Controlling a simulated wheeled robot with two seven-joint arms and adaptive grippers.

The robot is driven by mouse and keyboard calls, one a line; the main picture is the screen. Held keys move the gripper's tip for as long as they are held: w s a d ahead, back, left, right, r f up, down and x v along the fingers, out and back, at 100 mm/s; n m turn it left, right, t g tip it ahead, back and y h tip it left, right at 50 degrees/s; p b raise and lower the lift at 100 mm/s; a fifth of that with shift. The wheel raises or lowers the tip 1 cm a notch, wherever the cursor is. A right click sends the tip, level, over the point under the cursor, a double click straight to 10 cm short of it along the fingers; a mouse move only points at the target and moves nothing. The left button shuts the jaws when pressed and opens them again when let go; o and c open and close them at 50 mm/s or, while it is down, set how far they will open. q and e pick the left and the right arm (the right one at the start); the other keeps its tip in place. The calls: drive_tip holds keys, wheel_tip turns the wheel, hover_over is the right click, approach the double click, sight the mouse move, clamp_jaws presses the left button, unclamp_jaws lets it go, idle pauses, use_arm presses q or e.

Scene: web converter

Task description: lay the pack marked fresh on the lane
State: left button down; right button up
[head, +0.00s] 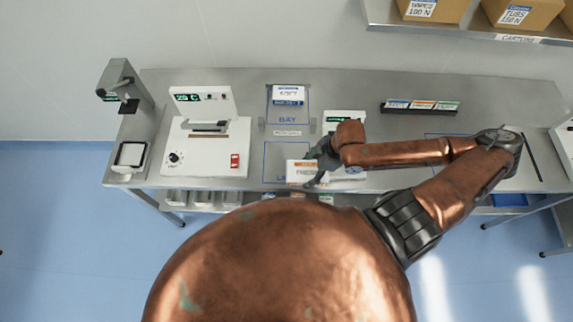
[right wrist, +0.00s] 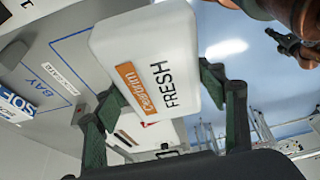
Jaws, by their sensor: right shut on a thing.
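The white pack marked FRESH (head: 299,172), with an orange band, is in my right gripper (head: 318,168). In the right wrist view, the pack (right wrist: 148,48) sits between the two dark green fingers of the gripper (right wrist: 160,92), its printed face towards the camera. The lane (head: 276,158) is a blue-outlined rectangle at the front of the bench. The pack overlaps its right front part in the head view and hides most of its label. I cannot tell the pack's height above the bench. My left gripper is not in view.
The bay (head: 289,120) behind the lane holds a pack marked SOFT (head: 289,95). A white sealing machine (head: 206,140) stands left, and a white device (head: 345,120) stands right, partly behind my arm. A dark rack of labelled packs (head: 420,107) is further right.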

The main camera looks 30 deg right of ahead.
drive_tip(key=w, duration=0.2)
drive_tip(key=w+f, duration=0.1)
drive_tip(key=w, duration=0.1)
drive_tip(key=w+a+f, duration=0.1)
drive_tip(key=w, duration=0.1)
drive_tip(key=shift+w+f, duration=0.15)
drive_tip(key=shift+f, duration=0.05)
drive_tip(key=p, duration=0.1)
hover_over(283, 166)
drive_tip(key=s+d, duration=0.1)
wheel_tip(283, 166, down, 6)
drive_tip(key=shift+d+f, duration=0.1)
wheel_tip(283, 166, down, 3)
drive_tip(key=shift+w+p, duration=0.1)
drive_tip(key=shift+p, duration=0.5)
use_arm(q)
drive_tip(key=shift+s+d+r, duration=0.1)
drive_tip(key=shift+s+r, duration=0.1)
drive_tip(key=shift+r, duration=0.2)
use_arm(e)
drive_tip(key=shift+f, duration=0.25)
drive_tip(key=o, duration=1.4)
drive_tip(key=shift+f, duration=0.1)
use_arm(q)
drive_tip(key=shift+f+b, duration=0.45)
drive_tip(key=shift+b, duration=0.05)
use_arm(e)
drive_tip(key=v, duration=1.2)
